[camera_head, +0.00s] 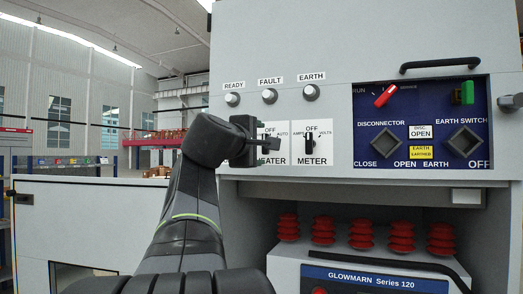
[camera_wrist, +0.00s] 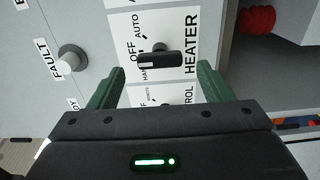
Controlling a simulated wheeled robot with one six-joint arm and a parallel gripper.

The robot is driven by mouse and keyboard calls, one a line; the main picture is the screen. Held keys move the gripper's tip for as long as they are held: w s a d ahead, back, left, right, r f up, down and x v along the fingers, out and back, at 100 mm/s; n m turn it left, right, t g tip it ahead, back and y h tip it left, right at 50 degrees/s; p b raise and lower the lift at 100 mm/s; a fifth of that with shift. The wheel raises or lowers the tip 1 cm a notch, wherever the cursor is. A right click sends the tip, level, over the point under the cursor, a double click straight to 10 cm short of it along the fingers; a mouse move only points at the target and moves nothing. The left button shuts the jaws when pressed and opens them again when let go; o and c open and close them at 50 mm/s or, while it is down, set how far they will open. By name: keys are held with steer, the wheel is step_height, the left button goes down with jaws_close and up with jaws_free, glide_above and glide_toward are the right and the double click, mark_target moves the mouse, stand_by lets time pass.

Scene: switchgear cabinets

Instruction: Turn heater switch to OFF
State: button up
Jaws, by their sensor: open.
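The heater switch (camera_wrist: 160,60) is a dark bar handle on a white plate marked HAND, OFF, AUTO and HEATER. In the wrist view the plate's lettering is turned sideways. The handle lies about level in that picture, its left end close to the OFF and HAND lettering; which mark it points to is unclear. My gripper (camera_wrist: 161,70) is open, its green fingers apart on either side of the handle, with no visible contact.
The meter switch (camera_head: 311,142) is just right of the heater plate. READY, FAULT and EARTH lamps (camera_head: 270,96) are above. Red ribbed insulators (camera_head: 361,234) stand in the opening below.

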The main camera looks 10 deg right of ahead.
steer(key=b+v, duration=0.2)
steer(key=v, duration=0.7)
steer(key=p+x, duration=0.4)
steer(key=x, duration=1)
steer(key=shift+s, duration=0.1)
steer(key=shift+s+a, duration=0.1)
